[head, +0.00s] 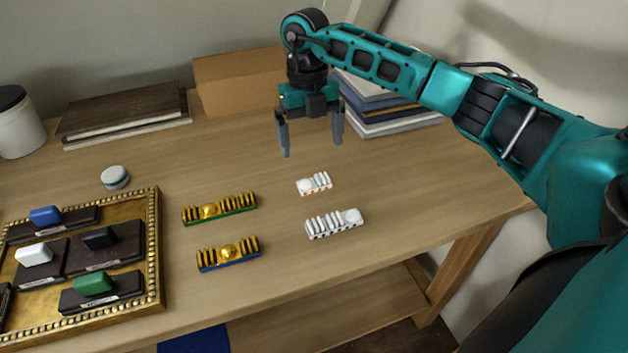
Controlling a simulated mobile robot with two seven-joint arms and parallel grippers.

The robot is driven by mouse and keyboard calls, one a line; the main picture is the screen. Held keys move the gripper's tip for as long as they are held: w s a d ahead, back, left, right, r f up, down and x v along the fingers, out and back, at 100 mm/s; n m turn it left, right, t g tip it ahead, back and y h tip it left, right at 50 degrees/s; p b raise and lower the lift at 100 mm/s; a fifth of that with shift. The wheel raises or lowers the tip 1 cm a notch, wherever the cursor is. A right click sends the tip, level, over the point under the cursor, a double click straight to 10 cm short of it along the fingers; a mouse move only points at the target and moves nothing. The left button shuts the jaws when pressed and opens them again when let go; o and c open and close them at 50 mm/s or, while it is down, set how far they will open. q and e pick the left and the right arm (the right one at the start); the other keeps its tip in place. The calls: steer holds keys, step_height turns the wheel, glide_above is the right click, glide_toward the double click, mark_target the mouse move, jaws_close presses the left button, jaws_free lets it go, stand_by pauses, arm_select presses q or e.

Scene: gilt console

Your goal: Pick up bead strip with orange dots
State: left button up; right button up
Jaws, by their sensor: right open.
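A short white bead strip with orange dots (314,184) along its front edge lies on the wooden table (400,205), right of centre. A longer white bead strip with dark dots (334,223) lies just in front of it. My right gripper (312,145) is open and empty, fingers pointing down, above and behind the orange-dotted strip and apart from it. My left gripper is not in view.
Two gold bead strips, one green-edged (219,209) and one blue-edged (228,254), lie to the left. A gilt-framed tray (155,245) holds several dark labelled blocks. Books (385,122), a cardboard box (240,80) and a small round tin (115,178) stand farther back.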

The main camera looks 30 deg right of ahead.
mark_target(314, 178)
steer(key=f, duration=0.3)
steer(key=shift+s+f, duration=0.3)
steer(key=shift+f, duration=2.6)
steer(key=shift+c, duration=0.4)
steer(key=c, duration=1)
steer(key=shift+r, duration=0.15)
